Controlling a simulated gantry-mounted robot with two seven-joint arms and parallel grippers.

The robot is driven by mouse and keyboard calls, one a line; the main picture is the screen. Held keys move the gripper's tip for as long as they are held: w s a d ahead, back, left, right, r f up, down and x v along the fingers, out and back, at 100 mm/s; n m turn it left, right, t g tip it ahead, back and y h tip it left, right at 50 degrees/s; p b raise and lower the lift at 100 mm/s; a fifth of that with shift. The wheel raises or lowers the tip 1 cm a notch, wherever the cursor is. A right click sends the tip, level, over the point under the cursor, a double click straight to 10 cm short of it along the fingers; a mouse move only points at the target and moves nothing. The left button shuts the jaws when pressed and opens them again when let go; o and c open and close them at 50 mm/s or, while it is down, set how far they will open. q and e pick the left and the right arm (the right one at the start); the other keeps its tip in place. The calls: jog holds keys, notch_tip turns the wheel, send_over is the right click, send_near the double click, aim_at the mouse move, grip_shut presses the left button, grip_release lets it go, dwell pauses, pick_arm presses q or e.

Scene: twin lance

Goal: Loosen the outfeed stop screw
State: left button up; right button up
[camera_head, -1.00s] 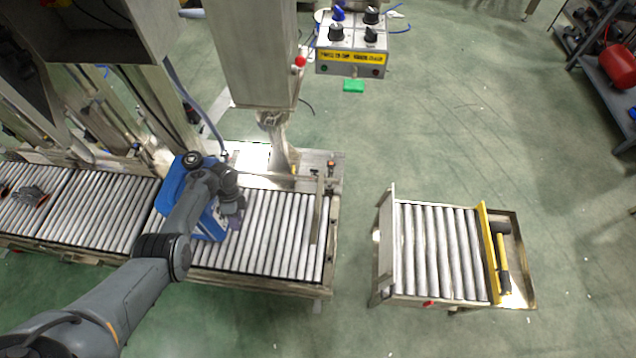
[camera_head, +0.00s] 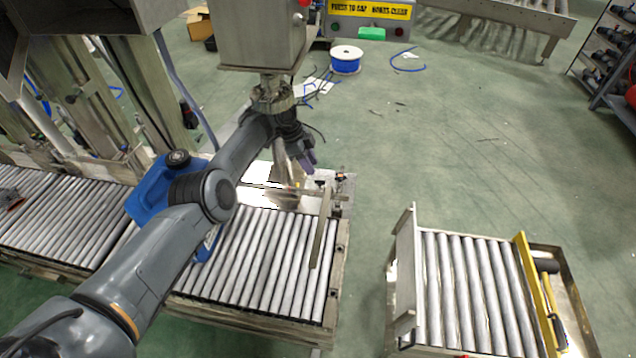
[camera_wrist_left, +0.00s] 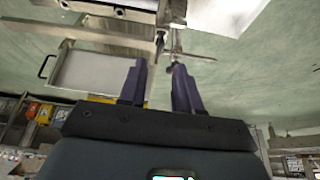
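The outfeed end of the roller conveyor (camera_head: 262,262) has a flat metal stop bar (camera_head: 321,232) across its rollers. Small red-and-black fittings (camera_head: 341,177) sit on the plate beside the bar; I cannot tell which one is the stop screw. My left gripper (camera_head: 309,160) is above and behind that plate, left of the fittings, apart from them. In the left wrist view its two purple fingers (camera_wrist_left: 160,88) are spread with nothing between them; metal rods and a small dark fitting (camera_wrist_left: 160,38) show beyond the tips. My right gripper is not in view.
A blue canister (camera_head: 148,204) stands on the rollers, partly hidden behind my left arm. A metal column (camera_head: 262,35) hangs close above my gripper. A separate roller cart (camera_head: 470,290) with a yellow bar (camera_head: 536,290) stands right, across a floor gap. A blue spool (camera_head: 346,62) lies behind.

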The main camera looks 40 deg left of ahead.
aim_at(320, 183)
pick_arm(q)
jog(key=b+x, duration=0.4)
jog(key=x, duration=0.2)
jog(key=shift+f, duration=0.25)
jog(key=shift+c, duration=0.2)
grip_shut()
